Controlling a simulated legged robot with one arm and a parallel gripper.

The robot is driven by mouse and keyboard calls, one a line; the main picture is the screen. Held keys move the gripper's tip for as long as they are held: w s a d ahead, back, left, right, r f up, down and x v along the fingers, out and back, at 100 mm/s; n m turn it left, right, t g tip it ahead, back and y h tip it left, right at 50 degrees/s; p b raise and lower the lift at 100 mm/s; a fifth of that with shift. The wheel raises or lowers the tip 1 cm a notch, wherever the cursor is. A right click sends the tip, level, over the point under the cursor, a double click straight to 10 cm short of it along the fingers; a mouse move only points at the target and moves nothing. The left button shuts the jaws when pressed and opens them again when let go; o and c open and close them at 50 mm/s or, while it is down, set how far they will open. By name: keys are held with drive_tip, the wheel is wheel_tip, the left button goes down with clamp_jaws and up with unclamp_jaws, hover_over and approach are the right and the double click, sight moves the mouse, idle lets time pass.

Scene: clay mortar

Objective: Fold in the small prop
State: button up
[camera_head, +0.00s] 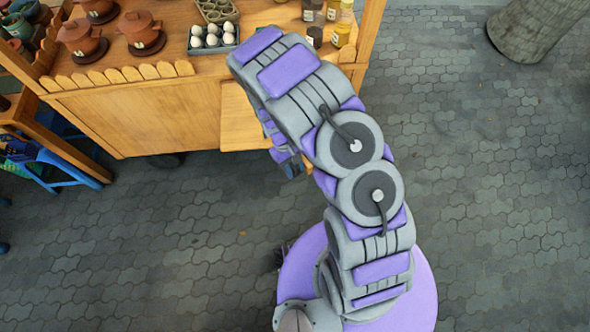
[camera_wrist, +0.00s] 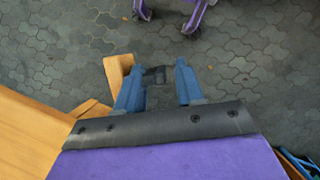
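A wooden cart (camera_head: 150,118) stands at the upper left in the head view, with a small wooden flap (camera_head: 243,122) sticking out from its front panel. My gripper (camera_head: 291,165) hangs just beside the flap's lower right, mostly covered by my arm. In the wrist view my gripper (camera_wrist: 156,82) has its two blue fingers apart, with a small dark piece showing between them that I cannot identify. A short wooden piece (camera_wrist: 116,70), which may be the small prop, stands beside the left finger, outside the gap. I cannot tell whether they touch.
The cart top holds clay pots (camera_head: 80,38), an egg tray (camera_head: 212,37) and bottles (camera_head: 341,30) near its right edge, close to my arm. A blue stool (camera_head: 60,170) is at left. A tree trunk (camera_head: 530,25) stands at upper right. The paved floor (camera_head: 490,200) is clear.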

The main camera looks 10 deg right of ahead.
drive_tip(key=p+v, duration=0.2)
drive_tip(key=v, duration=1.3)
drive_tip(key=shift+c, duration=0.4)
